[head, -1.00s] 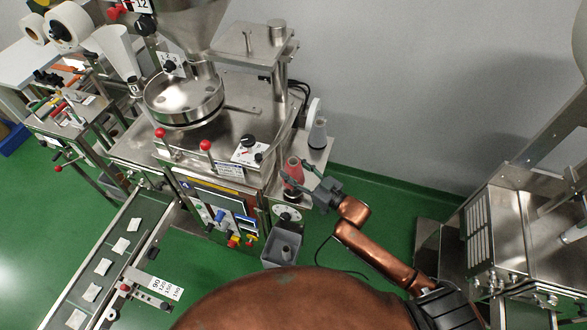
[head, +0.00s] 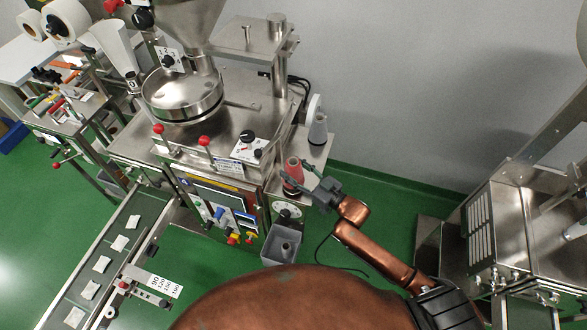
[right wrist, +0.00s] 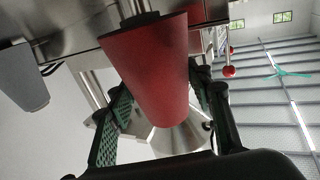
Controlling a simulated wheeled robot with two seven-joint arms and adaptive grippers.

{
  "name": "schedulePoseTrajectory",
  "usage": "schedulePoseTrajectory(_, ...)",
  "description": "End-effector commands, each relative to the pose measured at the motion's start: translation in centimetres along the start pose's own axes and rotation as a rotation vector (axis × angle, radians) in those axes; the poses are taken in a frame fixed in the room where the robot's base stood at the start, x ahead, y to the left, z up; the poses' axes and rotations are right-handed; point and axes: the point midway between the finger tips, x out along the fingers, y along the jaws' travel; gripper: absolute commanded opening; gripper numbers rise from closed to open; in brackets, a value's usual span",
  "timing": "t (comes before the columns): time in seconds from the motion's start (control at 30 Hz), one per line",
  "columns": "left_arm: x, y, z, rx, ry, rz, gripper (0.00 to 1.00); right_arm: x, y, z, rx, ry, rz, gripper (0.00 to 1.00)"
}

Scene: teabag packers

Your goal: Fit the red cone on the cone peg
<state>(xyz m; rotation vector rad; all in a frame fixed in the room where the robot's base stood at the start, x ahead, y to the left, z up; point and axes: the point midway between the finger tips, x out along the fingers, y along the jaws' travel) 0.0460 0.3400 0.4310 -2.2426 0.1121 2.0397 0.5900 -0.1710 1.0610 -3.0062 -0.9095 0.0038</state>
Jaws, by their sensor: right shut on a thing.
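The red cone (head: 293,173) is upright, narrow end up, at the right side of the packing machine. My right gripper (head: 305,182) is shut on it from the right. In the right wrist view the red cone (right wrist: 150,70) sits between the fingers (right wrist: 165,115), its wide dark-rimmed end toward the picture's top. A metal shaft (right wrist: 130,8), which looks like the cone peg, shows at that wide end. I cannot tell how far it goes into the cone. My left gripper is not in view.
A pale grey cone (head: 317,129) stands behind the red one on the machine's side shelf (head: 310,153). A grey bin (head: 272,245) hangs below. Red-knobbed levers (head: 204,141) stand to the left.

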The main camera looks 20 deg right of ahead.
Motion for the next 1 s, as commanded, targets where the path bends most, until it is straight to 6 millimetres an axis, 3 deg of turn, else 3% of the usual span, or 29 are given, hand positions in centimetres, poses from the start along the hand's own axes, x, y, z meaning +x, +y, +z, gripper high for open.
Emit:
schedulePoseTrajectory(0.9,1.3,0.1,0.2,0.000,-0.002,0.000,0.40,0.0,0.0,2.1,0.000,0.003,-0.001,0.13)
schedulePoseTrajectory(0.93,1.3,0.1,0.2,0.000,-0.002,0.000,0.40,0.0,0.0,2.1,0.000,0.003,-0.001,0.47)
schedulePoseTrajectory(1.0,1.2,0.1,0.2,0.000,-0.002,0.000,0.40,0.0,0.0,2.0,-0.001,0.003,-0.001,0.52)
